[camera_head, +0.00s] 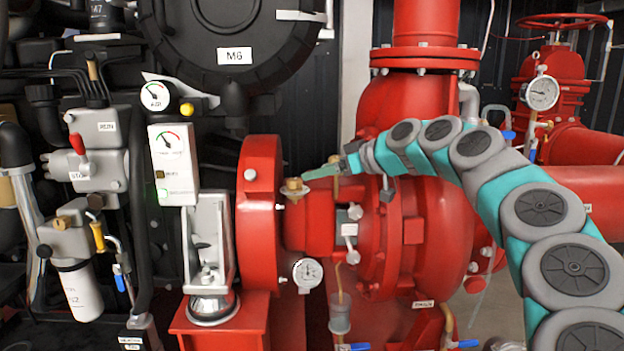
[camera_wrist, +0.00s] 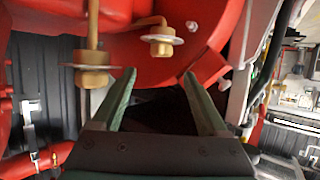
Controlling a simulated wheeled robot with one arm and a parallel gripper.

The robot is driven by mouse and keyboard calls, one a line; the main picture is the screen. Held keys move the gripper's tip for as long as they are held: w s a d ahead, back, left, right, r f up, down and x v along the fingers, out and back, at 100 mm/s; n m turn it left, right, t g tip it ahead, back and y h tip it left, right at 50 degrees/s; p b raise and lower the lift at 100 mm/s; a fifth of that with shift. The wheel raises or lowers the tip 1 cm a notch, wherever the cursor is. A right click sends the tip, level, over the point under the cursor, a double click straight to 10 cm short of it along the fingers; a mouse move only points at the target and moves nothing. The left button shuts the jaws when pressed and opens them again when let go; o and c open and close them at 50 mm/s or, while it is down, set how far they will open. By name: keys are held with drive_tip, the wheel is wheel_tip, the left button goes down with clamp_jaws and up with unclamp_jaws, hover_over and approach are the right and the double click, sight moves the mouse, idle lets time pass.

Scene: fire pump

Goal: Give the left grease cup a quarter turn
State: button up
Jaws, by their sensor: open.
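The left grease cup (camera_head: 294,185) is a small brass cup on top of the red bearing housing, close to the big red disc. In the wrist view, which looks upside down, a brass cup with a flat washer (camera_wrist: 161,42) shows beyond my fingertips; it appears to be this left cup. A second brass cup on a longer stem (camera_wrist: 91,78) shows nearer, beside one finger. My gripper (camera_head: 312,174) comes in from the right, just right of the left cup. In the wrist view my gripper (camera_wrist: 163,74) is open and empty, with both green fingers spread.
The red disc-shaped guard (camera_head: 260,215) stands just left of the cup. A dial gauge (camera_head: 308,273) hangs below the housing. A tall red pipe (camera_head: 425,60) rises to the right. The black engine with a gauge panel (camera_head: 172,165) fills the left side.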

sight(296, 180)
drive_tip(key=x, duration=0.4)
drive_tip(key=p+x, duration=0.1)
drive_tip(key=x, duration=0.3)
drive_tip(key=shift+s+f, duration=0.1)
drive_tip(key=shift+f, duration=0.15)
clamp_jaws()
idle(0.4)
